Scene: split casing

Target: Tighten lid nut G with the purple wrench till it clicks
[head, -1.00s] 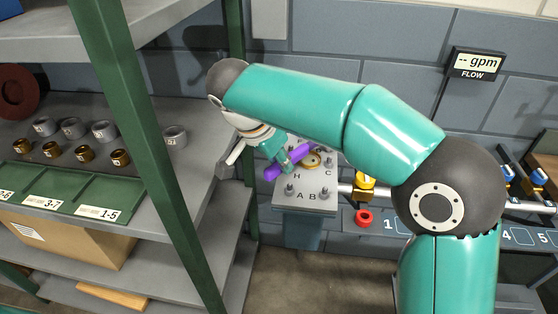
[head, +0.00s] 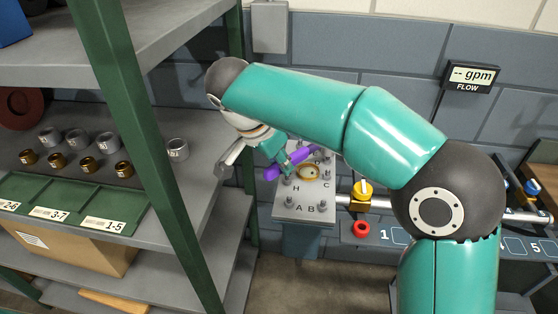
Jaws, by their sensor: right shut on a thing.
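The purple wrench (head: 271,173) is in my right gripper (head: 288,163), which is shut on it. The wrench slants up to the right over the back left part of the grey casing lid (head: 305,215). Letters A, B, C, D and H show on the lid, beside several studs with nuts. Letter G and its nut cannot be made out; the gripper and wrench cover that back left area. I cannot tell whether the wrench touches a nut. A brass ring (head: 311,172) shows at the lid's middle. My left gripper is not in view.
A green-posted shelf (head: 190,210) with metal and brass rings stands close on the left. A pipe with a yellow valve (head: 361,196) runs right from the casing. A flow display (head: 470,76) hangs on the wall.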

